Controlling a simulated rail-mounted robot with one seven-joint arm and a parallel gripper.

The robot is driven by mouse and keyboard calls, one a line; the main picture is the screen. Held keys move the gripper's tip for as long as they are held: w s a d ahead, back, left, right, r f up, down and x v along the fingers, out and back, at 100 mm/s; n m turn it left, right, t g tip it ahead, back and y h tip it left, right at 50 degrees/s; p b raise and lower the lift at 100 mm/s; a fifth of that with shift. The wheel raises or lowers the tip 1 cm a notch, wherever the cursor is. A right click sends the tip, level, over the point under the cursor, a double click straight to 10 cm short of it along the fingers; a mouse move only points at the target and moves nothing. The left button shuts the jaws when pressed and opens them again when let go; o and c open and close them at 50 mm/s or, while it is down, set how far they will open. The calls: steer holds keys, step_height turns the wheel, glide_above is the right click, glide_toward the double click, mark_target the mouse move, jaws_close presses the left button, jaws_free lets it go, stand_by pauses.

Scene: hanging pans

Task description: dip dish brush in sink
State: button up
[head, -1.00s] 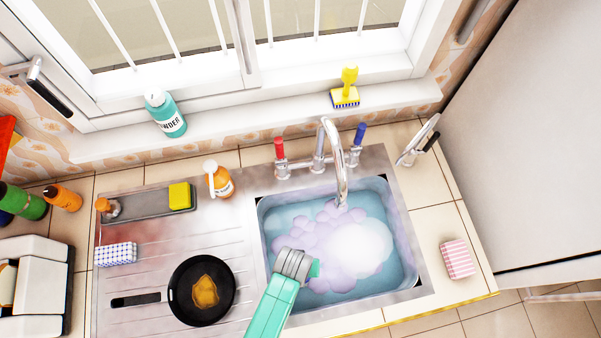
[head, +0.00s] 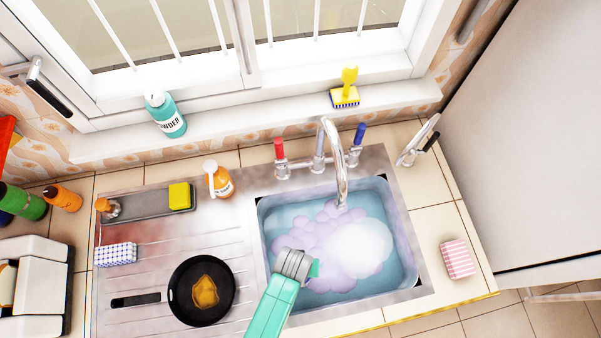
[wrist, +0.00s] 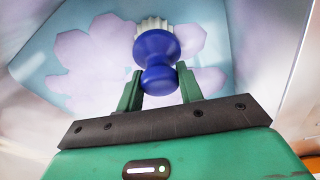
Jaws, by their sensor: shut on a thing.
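The sink (head: 262,240) is full of blue water with pale lilac suds (head: 355,245). My gripper (wrist: 160,90) is shut on the dish brush (wrist: 157,45), which has a rounded blue handle and whitish bristles. In the wrist view the brush sits between the two green fingers, bristles pointing away from my gripper, with suds behind it. In the head view my arm reaches over the sink's near left part, and the brush is hidden there. I cannot tell whether the bristles touch the water.
A chrome tap (head: 341,165) arches over the sink's back. A black pan (head: 182,290) with brown residue lies on the drainer. A yellow brush (head: 346,90) stands on the windowsill. A pink striped block (head: 457,258) lies right of the sink. An orange bottle (head: 219,180) stands behind the drainer.

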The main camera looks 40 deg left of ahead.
step_height(320, 180, up, 16)
steer(key=p, duration=1.6)
steer(key=shift+f, duration=0.25)
stand_by(0.5)
